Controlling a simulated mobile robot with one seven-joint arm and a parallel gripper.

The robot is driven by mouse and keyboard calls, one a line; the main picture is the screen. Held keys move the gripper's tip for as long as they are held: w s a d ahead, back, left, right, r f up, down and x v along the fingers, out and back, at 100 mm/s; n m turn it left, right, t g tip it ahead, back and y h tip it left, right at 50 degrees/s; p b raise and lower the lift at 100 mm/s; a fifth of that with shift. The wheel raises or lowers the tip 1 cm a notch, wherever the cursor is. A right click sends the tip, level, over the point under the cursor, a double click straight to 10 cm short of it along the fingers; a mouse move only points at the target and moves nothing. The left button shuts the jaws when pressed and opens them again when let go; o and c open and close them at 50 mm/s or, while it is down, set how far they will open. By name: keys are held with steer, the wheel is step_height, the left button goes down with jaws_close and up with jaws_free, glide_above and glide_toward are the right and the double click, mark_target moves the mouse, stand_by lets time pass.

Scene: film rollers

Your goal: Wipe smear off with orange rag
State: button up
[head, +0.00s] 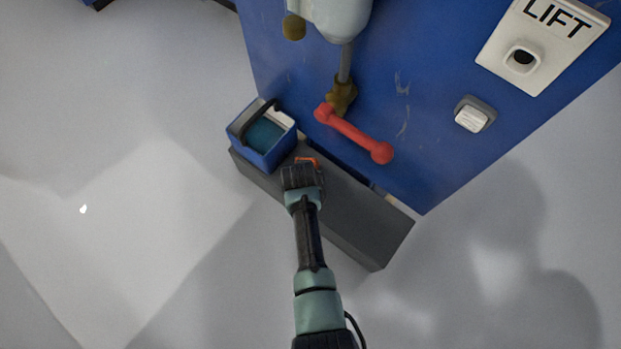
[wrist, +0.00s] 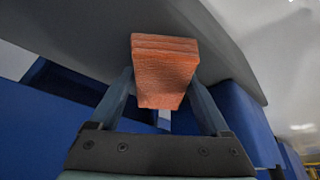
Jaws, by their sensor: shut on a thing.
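The orange rag (wrist: 165,62), a folded block, is between the two fingers of my gripper (wrist: 162,88) in the wrist view. My gripper is shut on it. In the head view only a small orange edge of the rag (head: 311,161) shows past my gripper (head: 303,172), which is over the dark grey ledge, just right of the blue bin. I cannot make out the smear for certain. Faint pale marks (head: 402,84) show on the blue panel (head: 350,60), but I cannot tell whether they are the smear.
The blue open bin (head: 262,157), with teal contents, stands at the left end of the grey ledge (head: 355,222). A red handle (head: 352,134) juts from the panel above the ledge. A white switch (head: 471,117) and LIFT plate (head: 543,40) are right. The floor at left is clear.

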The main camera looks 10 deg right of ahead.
mark_target(321, 194)
steer(key=shift+w+a+b, duration=0.35)
steer(key=shift+w+a, duration=0.5)
steer(key=shift+w, duration=0.1)
steer(key=shift+s+d, duration=0.1)
steer(key=shift+s, duration=0.05)
steer(key=shift+s+d+r+p, duration=0.1)
steer(key=shift+s+d+p, duration=0.9)
steer(key=shift+s+p, duration=0.35)
steer(key=shift+s+d+f+p, duration=0.2)
steer(key=shift+s+d+p, duration=0.65)
steer(key=shift+s+d, duration=0.6)
steer(key=shift+s+d+p, duration=0.45)
steer(key=shift+s+d, duration=0.05)
steer(key=shift+s, duration=0.35)
steer(key=shift+s+d+p, duration=0.45)
steer(key=shift+s+d, duration=0.05)
steer(key=shift+s, duration=0.35)
steer(key=shift+r, duration=0.1)
steer(key=r+p, duration=0.6)
steer(key=shift+w, duration=0.2)
